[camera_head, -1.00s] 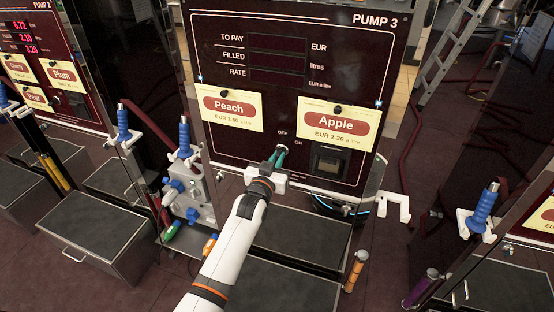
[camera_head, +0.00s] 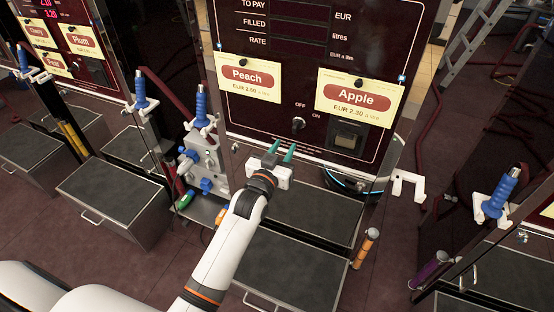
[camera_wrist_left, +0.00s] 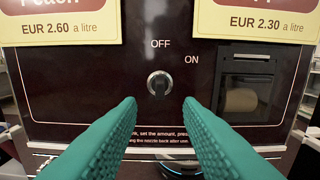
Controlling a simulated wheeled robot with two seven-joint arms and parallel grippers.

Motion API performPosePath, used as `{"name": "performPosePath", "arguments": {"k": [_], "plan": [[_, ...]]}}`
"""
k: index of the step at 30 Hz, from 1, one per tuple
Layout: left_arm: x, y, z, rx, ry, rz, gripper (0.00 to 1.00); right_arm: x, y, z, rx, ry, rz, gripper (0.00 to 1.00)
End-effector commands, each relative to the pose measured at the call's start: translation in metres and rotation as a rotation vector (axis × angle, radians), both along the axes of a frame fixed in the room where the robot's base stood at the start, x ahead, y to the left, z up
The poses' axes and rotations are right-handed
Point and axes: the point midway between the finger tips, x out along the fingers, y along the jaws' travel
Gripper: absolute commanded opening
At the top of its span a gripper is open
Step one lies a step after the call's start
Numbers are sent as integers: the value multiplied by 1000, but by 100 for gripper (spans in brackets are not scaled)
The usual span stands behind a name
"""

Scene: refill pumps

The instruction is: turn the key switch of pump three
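The key switch (camera_head: 298,124) sits on the dark panel of pump three (camera_head: 310,83), below the Peach and Apple cards, with OFF and ON printed above it. In the left wrist view the key switch (camera_wrist_left: 159,84) is centred ahead, beyond the fingertips; its exact turn angle is hard to tell. My left gripper (camera_head: 280,150) is open and empty, its green fingers apart, in front of the panel and a little below left of the switch in the head view. Its two fingers also frame the switch in the wrist view (camera_wrist_left: 160,105). My right gripper is not in view.
A slot box (camera_head: 348,138) is right of the switch. A blue nozzle (camera_head: 202,107) hangs left of the panel and a white bracket (camera_head: 405,187) sticks out at right. A dark step box (camera_head: 310,215) stands below. Space directly before the switch is clear.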

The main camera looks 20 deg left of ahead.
Motion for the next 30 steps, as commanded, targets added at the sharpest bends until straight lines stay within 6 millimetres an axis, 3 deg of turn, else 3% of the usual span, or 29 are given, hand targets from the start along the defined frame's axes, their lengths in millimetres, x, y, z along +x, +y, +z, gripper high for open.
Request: {"name": "performPosePath", "arguments": {"k": [3, 9, 25, 28, 30], "plan": [[-21, 1, -1, 0, 1, 0, 33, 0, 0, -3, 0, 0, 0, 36], [-39, 1, 0, 0, 1, 0, 33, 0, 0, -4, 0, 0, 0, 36], [-41, 1, -1, -1, 2, 0, 33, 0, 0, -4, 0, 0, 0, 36], [-42, 0, -13, 2, 26, -3, 33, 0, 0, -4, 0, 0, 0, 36], [-44, -2, -38, 7, 76, -8, 33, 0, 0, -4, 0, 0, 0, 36]]}}
